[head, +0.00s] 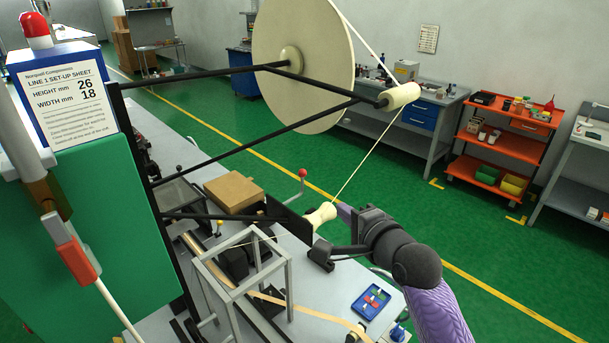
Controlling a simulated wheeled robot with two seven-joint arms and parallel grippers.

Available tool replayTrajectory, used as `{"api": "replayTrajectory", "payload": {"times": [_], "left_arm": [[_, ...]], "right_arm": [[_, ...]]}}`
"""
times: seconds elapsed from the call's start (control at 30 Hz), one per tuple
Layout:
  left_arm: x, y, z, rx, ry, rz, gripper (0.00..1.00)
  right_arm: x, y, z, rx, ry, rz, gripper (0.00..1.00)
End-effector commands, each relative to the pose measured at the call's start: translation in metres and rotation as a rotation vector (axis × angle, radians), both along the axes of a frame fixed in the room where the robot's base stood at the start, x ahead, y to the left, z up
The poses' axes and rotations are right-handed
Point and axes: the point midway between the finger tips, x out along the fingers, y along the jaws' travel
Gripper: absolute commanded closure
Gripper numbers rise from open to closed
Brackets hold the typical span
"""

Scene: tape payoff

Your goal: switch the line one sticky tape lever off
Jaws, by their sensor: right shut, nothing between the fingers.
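A lever with a red ball knob (302,173) stands upright beyond the cardboard box, near the bench's far edge. A small yellow knob (219,225) shows nearer the grey frame. I cannot tell from labels which is the line one sticky tape lever. The large cream tape reel (300,50) hangs on black bars, its strand running over an upper roller (401,96) to a lower roller (321,214). My right gripper (322,255) is shut and empty, just below the lower roller and apart from the red knob. My left gripper is out of view.
A green cabinet (85,220) with a line 1 set-up sheet (67,102) fills the left. A grey open frame (240,265) stands in front. Black bars cross above.

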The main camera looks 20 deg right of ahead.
Motion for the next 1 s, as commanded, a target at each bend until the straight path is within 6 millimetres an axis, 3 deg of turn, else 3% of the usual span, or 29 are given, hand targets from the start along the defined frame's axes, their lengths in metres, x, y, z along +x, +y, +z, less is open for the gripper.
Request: {"api": "replayTrajectory", "payload": {"times": [0.27,0.8,1.0], "left_arm": [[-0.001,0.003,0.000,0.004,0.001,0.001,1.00],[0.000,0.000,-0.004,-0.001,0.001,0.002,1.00],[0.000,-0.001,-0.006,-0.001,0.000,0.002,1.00]], "right_arm": [[0.007,0.000,-0.002,-0.001,0.000,-0.001,1.00],[0.114,0.002,-0.018,-0.003,0.000,-0.001,1.00],[0.135,0.003,-0.016,-0.003,0.002,0.000,1.00]]}}
